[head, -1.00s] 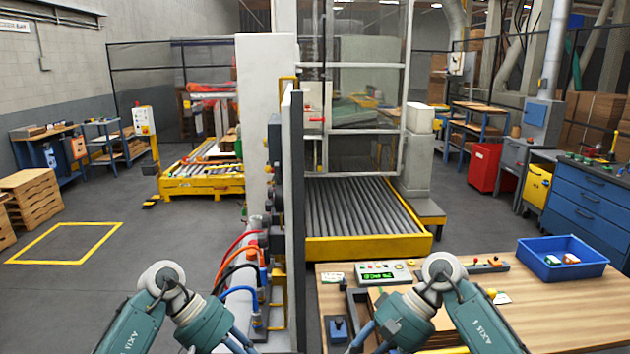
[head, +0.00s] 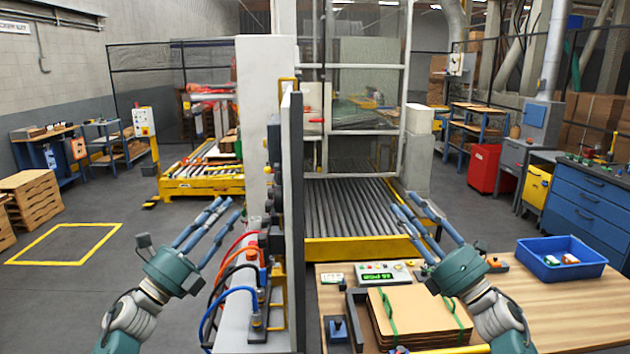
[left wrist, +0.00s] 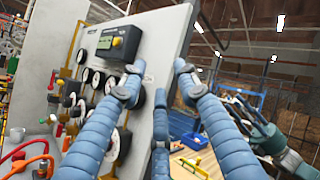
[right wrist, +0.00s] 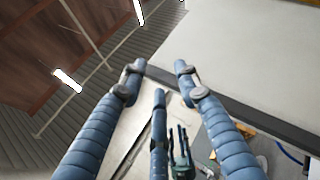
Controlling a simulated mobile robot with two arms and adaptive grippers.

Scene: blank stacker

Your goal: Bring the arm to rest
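My left gripper (head: 226,208) is raised at the left of the grey upright panel (head: 292,210), its blue fingers pointing up and spread. In the left wrist view its fingers (left wrist: 158,78) are apart with nothing between them, in front of a panel face with gauges (left wrist: 105,80). My right gripper (head: 403,202) is raised over the back of the wooden table (head: 560,310), fingers up and spread. In the right wrist view its fingers (right wrist: 160,75) are apart and empty. Neither gripper visibly holds anything.
The table carries a strapped cardboard stack (head: 420,312), a control box with a green display (head: 383,274) and a blue bin (head: 562,258). Hoses (head: 240,270) and fittings line the panel's left side. A roller conveyor (head: 360,210) lies behind.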

